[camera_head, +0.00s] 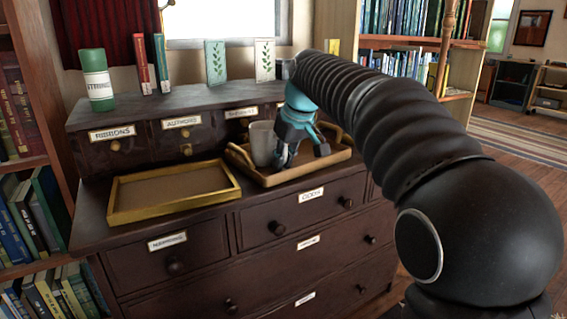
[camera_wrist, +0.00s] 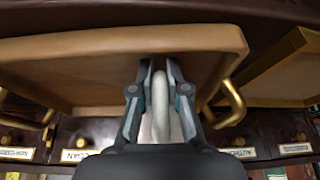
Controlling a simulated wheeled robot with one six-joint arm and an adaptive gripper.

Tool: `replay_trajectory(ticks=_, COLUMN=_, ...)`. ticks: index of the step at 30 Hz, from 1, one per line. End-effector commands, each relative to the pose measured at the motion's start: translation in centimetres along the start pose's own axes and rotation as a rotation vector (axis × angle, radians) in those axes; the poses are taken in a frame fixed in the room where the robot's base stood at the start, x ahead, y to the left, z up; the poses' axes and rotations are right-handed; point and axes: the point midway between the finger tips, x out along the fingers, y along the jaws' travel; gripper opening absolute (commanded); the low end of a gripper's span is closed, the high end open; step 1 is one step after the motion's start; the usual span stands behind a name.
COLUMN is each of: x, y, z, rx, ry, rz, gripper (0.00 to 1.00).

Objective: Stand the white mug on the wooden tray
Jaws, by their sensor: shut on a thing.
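The white mug (camera_head: 262,143) is upright within the outline of the wooden tray (camera_head: 291,176), near its left end, in the head view. I cannot tell whether its base touches the tray floor. My gripper (camera_head: 287,154) is just right of the mug, pointing down. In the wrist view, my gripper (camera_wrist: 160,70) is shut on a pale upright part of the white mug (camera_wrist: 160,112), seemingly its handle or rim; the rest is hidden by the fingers. The wooden tray (camera_wrist: 95,50) spans the wrist view, with a curved handle (camera_wrist: 233,106) at its right.
A shallow yellow-edged tray (camera_head: 172,212) without visible handles lies left of the wooden tray. Both are on a dark drawer cabinet (camera_head: 230,212).

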Motion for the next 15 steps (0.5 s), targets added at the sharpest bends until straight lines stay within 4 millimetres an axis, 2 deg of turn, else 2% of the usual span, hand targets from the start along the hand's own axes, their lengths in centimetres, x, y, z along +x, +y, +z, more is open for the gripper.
replay_trajectory(ticks=8, x=-0.01, y=0.0, z=0.0, rx=-0.001, ry=0.002, rz=0.001, gripper=0.0)
replay_trajectory(ticks=9, x=0.11, y=0.0, z=0.06, rx=0.0, ry=0.001, rz=0.0, gripper=0.17)
replay_trajectory(ticks=12, x=0.05, y=0.0, z=0.03, rx=0.0, ry=0.001, rz=0.0, gripper=0.39)
replay_trajectory(ticks=15, x=0.05, y=0.0, z=0.03, rx=0.0, ry=0.001, rz=0.0, gripper=0.39)
